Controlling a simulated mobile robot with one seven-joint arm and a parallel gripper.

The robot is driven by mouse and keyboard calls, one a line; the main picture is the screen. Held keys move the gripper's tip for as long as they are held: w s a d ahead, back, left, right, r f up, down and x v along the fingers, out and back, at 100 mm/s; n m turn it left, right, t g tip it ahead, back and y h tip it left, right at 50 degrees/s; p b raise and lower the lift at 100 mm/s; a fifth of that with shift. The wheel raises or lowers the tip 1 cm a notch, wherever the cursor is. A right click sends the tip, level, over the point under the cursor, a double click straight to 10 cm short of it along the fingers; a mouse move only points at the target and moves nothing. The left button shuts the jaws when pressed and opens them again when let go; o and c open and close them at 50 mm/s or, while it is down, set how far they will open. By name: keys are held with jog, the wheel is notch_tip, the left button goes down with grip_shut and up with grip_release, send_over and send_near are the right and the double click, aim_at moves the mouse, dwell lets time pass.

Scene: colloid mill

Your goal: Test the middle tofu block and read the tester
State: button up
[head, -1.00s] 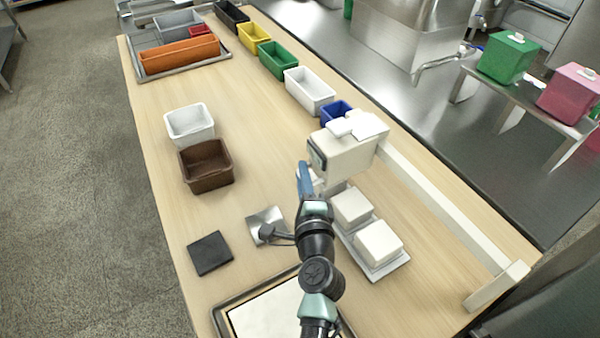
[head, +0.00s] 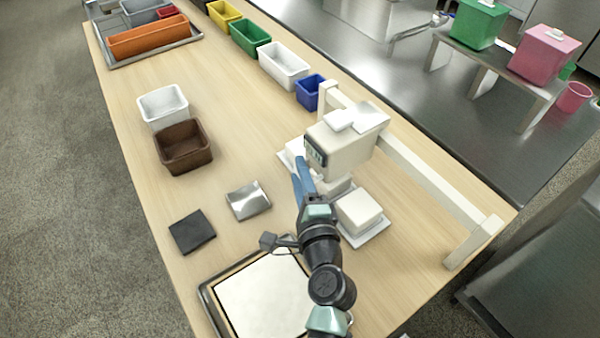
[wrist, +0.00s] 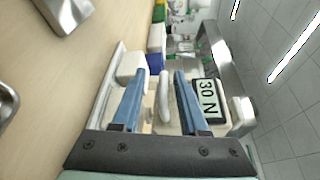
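The tester (head: 343,145) is a cream box with a dark display on its left face, above the middle tofu block (head: 335,187). That block is mostly hidden under it; I cannot tell if the tester touches it. A near white block (head: 358,212) shows in full on the white tray (head: 372,236); a far block (head: 295,149) shows partly. In the wrist view the tester's display (wrist: 208,99) reads 30 N. My gripper (wrist: 160,75) is at the tester's left side, its blue fingers apart with a pale rounded part (wrist: 165,95) between them. Contact is unclear.
A cream rail (head: 430,180) runs behind the tester. Brown (head: 184,147) and white (head: 163,105) bins stand left; bare wood lies between.

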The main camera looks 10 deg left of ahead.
jog(key=b+v, duration=0.1)
jog(key=v, duration=1.2)
